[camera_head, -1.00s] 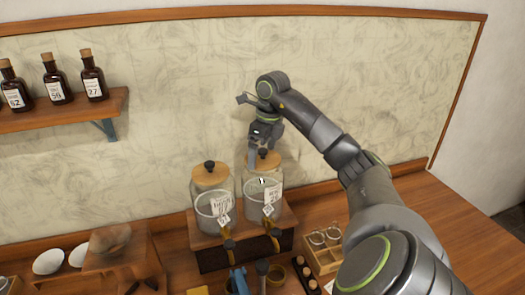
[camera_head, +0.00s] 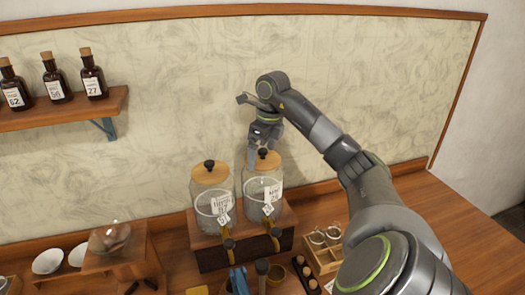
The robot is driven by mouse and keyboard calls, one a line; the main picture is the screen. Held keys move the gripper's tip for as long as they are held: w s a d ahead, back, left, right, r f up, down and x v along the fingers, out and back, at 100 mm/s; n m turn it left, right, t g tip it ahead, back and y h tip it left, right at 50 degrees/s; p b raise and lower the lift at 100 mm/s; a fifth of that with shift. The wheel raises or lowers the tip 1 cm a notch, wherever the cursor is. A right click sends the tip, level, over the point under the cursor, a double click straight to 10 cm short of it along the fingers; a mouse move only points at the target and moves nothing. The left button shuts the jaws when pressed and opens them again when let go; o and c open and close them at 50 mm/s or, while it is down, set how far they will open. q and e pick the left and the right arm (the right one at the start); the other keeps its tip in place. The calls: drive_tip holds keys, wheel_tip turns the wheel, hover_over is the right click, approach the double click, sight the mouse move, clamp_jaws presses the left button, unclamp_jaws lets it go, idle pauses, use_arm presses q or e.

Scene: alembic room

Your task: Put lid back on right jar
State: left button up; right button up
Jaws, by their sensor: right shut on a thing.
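The right jar (camera_head: 264,194) is clear glass with a label and a tap, and stands on a wooden stand. Its wooden lid (camera_head: 266,164) with a dark knob sits at the jar's mouth; whether it is fully seated I cannot tell. My right gripper (camera_head: 262,153) reaches down from above and is shut on the lid's knob, partly hiding the lid. The left jar (camera_head: 213,199) stands beside it with its wooden lid (camera_head: 210,174) on.
The wooden stand (camera_head: 214,256) holds both jars close together. A small rack with glasses (camera_head: 325,238) stands at right. Dark bottles (camera_head: 93,75) stand on a wall shelf (camera_head: 70,111) at left. White bowls (camera_head: 48,261) lie at lower left.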

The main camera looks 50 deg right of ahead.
idle(0.3)
drive_tip(key=o, duration=0.7)
drive_tip(key=shift+r+p, duration=2.45)
drive_tip(key=shift+r, duration=1.1)
drive_tip(key=shift+c, duration=0.4)
clamp_jaws()
